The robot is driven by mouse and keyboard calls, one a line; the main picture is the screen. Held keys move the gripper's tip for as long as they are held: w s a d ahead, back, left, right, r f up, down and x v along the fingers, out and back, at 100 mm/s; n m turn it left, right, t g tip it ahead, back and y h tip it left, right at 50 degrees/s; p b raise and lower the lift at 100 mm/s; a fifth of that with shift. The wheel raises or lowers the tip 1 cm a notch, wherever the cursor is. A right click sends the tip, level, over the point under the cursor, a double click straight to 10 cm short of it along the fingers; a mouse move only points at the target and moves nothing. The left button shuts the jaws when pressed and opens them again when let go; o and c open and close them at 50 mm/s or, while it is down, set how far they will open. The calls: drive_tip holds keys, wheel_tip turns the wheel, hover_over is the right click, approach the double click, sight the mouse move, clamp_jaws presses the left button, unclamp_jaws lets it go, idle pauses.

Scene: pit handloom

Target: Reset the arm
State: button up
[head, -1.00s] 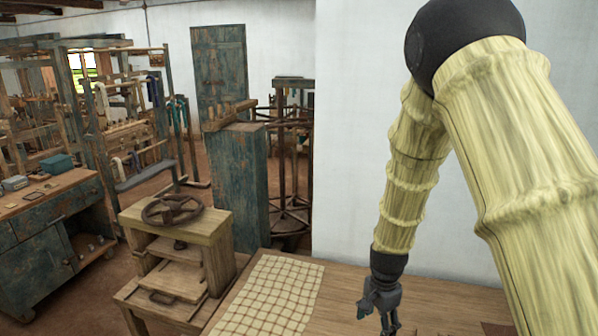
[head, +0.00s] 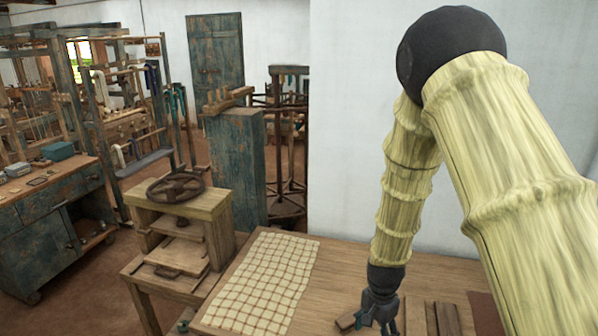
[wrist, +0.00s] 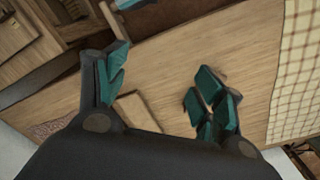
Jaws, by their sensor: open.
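My gripper (head: 376,316) hangs fingers-down from my arm over the wooden table at the lower right of the head view. In the wrist view my gripper (wrist: 160,88) has its two teal-padded fingers spread wide apart, with nothing held between them. A small wooden block (head: 347,321) lies on the table just left of the fingers in the head view. In the wrist view a pale wooden piece (wrist: 135,110) shows beyond the palm, between the fingers, partly hidden.
The table (head: 335,290) carries a checked cloth (head: 265,283) to the left of my gripper and wooden slats (head: 430,318) to its right. A wooden press with a wheel (head: 176,187) stands left of the table. A white wall (head: 350,120) rises behind.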

drive_tip(key=s+d+f+n+b, duration=0.3)
drive_tip(key=s+f+n+b, duration=0.2)
drive_tip(key=s+f, duration=1.25)
drive_tip(key=s+f+n+b, duration=0.2)
drive_tip(key=s+f, duration=0.3)
drive_tip(key=s, duration=0.3)
drive_tip(key=s+f+n+b, duration=0.2)
drive_tip(key=s+f+n, duration=0.1)
drive_tip(key=s+f, duration=0.3)
drive_tip(key=shift+s+a+f+n, duration=0.15)
drive_tip(key=shift+s+f+n, duration=0.15)
drive_tip(key=shift+s, duration=0.8)
drive_tip(key=shift+o, duration=0.5)
